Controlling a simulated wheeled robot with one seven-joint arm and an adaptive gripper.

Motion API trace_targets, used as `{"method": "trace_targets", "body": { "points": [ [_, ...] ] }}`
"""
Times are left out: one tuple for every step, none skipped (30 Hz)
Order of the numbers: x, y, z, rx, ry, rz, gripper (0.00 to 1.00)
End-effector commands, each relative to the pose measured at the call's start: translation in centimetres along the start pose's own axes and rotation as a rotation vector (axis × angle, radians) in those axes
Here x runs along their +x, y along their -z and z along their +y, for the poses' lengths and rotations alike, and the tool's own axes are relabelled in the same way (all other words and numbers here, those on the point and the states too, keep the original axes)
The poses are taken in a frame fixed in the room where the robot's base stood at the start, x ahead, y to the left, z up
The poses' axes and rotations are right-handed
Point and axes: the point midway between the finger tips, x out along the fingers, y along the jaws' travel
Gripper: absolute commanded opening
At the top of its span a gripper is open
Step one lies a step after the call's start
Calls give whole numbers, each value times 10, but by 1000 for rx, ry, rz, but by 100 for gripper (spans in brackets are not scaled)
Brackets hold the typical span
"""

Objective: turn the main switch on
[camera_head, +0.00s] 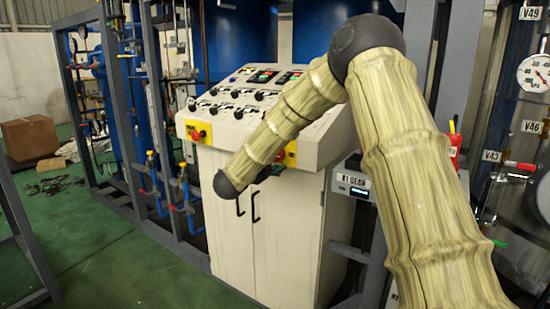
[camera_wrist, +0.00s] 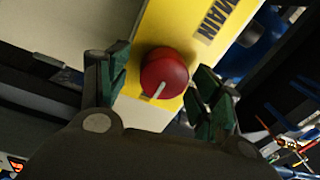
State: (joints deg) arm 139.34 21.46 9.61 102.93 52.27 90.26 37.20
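The main switch (camera_wrist: 165,73) is a round red knob with a pale line on its face. It sits on a yellow plate (camera_wrist: 198,40) marked "MAIN" in the wrist view. My gripper (camera_wrist: 160,88) is open, with its green-padded fingers on either side of the knob. Gaps show between the knob and both fingers. In the head view, my forearm partly covers a yellow plate (camera_head: 291,153) at the right of the control console's front edge. Its label cannot be read there, and my gripper is mostly hidden behind the forearm.
The white control console (camera_head: 232,225) has a sloped panel of several knobs and buttons. Another red knob (camera_head: 198,132) on yellow is at its left front. Pipe frames and blue tanks (camera_head: 240,45) stand behind. The green floor (camera_head: 120,250) at front left is mostly clear.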

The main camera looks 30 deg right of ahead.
Motion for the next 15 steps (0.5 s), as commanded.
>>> {"method": "trace_targets", "body": {
  "points": [
    [0,0,-1,0,1,0,66],
    [0,0,-1,1,1,0,66],
    [0,0,-1,1,1,0,66],
    [0,0,-1,1,1,0,66],
    [0,0,-1,1,1,0,66],
    [0,0,-1,1,2,0,66],
    [0,0,-2,1,2,0,66],
    [-1,0,-2,1,2,-1,66],
    [-2,0,-2,1,2,-1,66],
    [-4,0,-2,1,2,-1,66],
    [-6,-1,-2,1,2,-1,66],
    [-9,-1,-2,1,2,-2,66],
    [-13,-1,-2,1,1,-2,66],
    [-17,-1,-2,1,1,-3,66],
    [-23,-1,-2,1,1,-3,66]
  ]
}}
